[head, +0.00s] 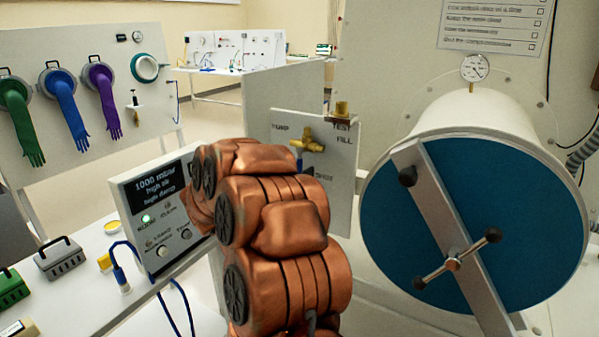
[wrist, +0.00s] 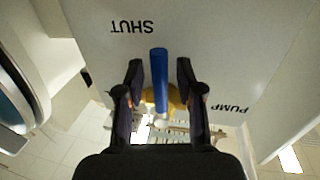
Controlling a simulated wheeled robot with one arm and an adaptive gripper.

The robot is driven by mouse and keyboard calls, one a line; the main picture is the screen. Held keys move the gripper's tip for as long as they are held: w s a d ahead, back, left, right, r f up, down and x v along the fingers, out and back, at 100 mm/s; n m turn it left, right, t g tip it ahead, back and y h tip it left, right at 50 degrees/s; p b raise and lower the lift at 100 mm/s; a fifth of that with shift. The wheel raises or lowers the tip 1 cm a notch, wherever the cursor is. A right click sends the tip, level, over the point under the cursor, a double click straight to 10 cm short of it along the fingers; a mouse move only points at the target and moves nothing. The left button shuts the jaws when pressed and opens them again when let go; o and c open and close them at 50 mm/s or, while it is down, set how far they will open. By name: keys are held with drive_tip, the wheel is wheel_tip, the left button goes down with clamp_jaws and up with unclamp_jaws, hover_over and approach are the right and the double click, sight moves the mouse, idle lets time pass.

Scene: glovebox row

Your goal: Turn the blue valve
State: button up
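The blue valve handle (wrist: 159,75) is a straight blue lever on a brass valve body (wrist: 173,97) in the wrist view. It points up in that picture, between the upside-down words SHUT and PUMP, its tip nearer SHUT. My gripper (wrist: 160,72) is open, with one dark finger on each side of the lever and a visible gap on both sides. In the head view the brass valve (head: 313,142) sits on a pale panel (head: 342,160) marked PUMP, TEST, FILL and SHUT. Only a bit of blue (head: 299,159) shows below it. My copper arm hides my gripper there.
A display box (head: 160,207) reading 1000 mbar stands left of my arm. A large cylinder with a blue door (head: 395,245) and a crossbar handle (head: 453,264) is close on the right. A gauge (head: 474,68) tops it. Gloves hang on a panel at far left.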

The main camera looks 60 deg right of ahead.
clamp_jaws()
